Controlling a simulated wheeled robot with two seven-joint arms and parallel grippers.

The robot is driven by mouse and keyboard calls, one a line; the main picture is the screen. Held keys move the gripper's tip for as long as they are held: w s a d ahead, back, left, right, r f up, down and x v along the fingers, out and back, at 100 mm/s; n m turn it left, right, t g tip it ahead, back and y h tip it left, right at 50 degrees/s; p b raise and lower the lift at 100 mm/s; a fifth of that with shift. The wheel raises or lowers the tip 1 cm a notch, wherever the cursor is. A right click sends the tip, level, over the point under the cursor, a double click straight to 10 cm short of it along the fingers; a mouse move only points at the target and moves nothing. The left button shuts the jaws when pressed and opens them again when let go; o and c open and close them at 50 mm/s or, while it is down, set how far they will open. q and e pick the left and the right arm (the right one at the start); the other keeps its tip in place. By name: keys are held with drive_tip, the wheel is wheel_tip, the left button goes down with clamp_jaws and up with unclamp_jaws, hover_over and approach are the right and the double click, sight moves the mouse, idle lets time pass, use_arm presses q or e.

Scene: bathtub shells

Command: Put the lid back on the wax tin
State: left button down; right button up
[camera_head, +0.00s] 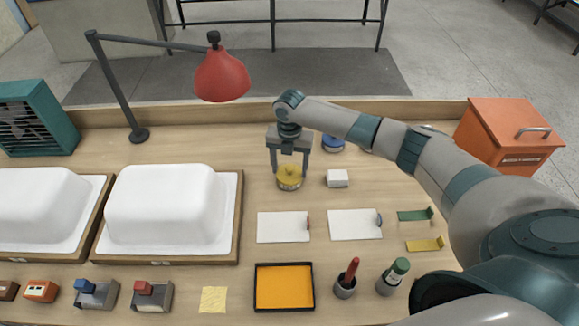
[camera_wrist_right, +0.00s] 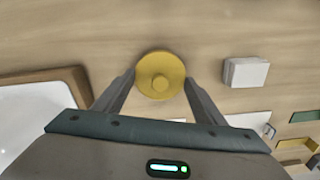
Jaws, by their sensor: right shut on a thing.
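The yellow round lid (camera_head: 289,171) with a small knob is between the fingers of my right gripper (camera_head: 290,173), which is shut on it. In the right wrist view the lid (camera_wrist_right: 160,75) shows from above, with a finger of the gripper (camera_wrist_right: 160,88) on each side. The wax tin (camera_head: 289,185) shows directly below the lid, standing on the table; the lid hides its top. I cannot tell whether the lid rests fully on the tin or is slightly above it. My left gripper is not in view.
A white block (camera_head: 337,178) stands just right of the tin. Two white tub shells (camera_head: 165,208) fill the left side. A red lamp (camera_head: 221,76) and an orange box (camera_head: 508,135) stand at the back. White cards (camera_head: 283,228) and an orange tray (camera_head: 284,287) lie in front.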

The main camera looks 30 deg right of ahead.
idle(0.6)
idle(0.3)
drive_tip(key=o, duration=1.5)
drive_tip(key=shift+c, duration=0.2)
drive_tip(key=shift+r+p, duration=0.1)
drive_tip(key=shift+p, duration=0.2)
drive_tip(key=shift+r+p, duration=3.05)
drive_tip(key=shift+r, duration=0.35)
clamp_jaws()
